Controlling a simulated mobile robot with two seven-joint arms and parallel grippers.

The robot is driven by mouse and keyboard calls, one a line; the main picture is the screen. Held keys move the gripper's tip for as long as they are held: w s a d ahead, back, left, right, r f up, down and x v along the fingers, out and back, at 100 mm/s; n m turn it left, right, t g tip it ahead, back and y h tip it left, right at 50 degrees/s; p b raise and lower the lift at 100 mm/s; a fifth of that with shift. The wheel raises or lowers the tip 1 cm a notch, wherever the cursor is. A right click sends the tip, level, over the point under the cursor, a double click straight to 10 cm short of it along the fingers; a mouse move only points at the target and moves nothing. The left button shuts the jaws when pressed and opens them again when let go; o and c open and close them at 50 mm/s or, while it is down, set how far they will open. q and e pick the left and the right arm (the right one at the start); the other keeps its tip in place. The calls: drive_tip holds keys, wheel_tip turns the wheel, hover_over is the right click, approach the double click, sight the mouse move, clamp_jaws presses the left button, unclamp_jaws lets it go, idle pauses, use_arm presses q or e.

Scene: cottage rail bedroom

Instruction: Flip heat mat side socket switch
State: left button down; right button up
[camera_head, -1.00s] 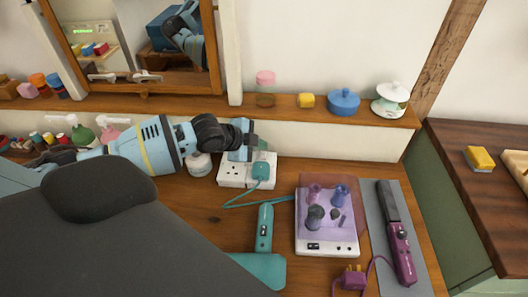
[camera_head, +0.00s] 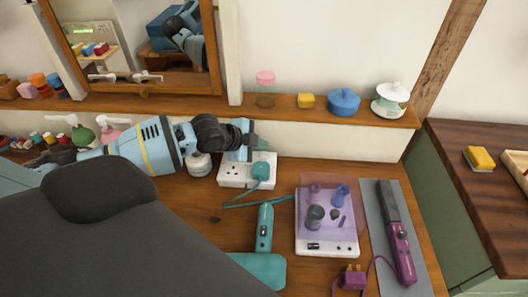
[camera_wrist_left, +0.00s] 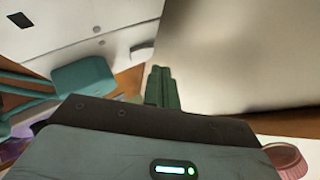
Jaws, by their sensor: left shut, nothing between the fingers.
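The white double socket block (camera_head: 233,174) stands on the wooden dresser top against the low back wall. A teal plug (camera_head: 261,172) sits in its right side; the plug also shows in the left wrist view (camera_wrist_left: 84,79). My left gripper (camera_head: 262,144) is above and behind the block's right part, fingers shut and empty. In the left wrist view the shut green fingertips (camera_wrist_left: 162,88) are beside a white rocker switch (camera_wrist_left: 142,51) on the socket face (camera_wrist_left: 70,40), with a small apparent gap. The grey heat mat (camera_head: 417,268) lies at the right. My right gripper is not seen.
A purple straightener (camera_head: 400,250) lies on the mat, and its loose purple plug (camera_head: 352,278) is on the dresser. A roller box (camera_head: 327,240) and teal hair dryer (camera_head: 264,232) stand in front of the socket. A shelf (camera_head: 285,109) runs behind.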

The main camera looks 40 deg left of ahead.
sight(260, 157)
use_arm(q)
drive_tip(key=shift+f, duration=0.15)
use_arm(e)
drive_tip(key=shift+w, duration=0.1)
use_arm(q)
drive_tip(key=shift+f, duration=0.3)
drive_tip(key=shift+f, duration=0.3)
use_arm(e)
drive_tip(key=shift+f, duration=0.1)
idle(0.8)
use_arm(q)
drive_tip(key=shift+r, duration=0.1)
drive_tip(key=shift+r+p, duration=0.5)
drive_tip(key=shift+r, duration=0.15)
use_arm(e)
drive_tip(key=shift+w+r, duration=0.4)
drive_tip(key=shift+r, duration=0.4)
